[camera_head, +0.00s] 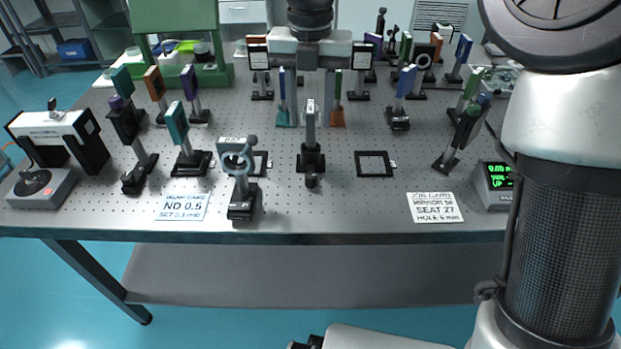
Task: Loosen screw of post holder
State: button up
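My gripper (310,120) hangs down from the top middle of the head view. Other post holders stand nearby, including one with a round grey mount (240,205) at the front left and one with a teal optic (187,160).
The perforated optical table (330,215) has bare room at its front middle. Cards reading ND 0.5 (183,206) and SEAT 27 (434,207) lie near the front edge. A square black frame (374,164) lies right. A green-display box (496,182) stands far right; several optics crowd behind.

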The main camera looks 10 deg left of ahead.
aim_at(311, 176)
notch_tip(311, 176, down, 17)
jog(key=b, duration=0.4)
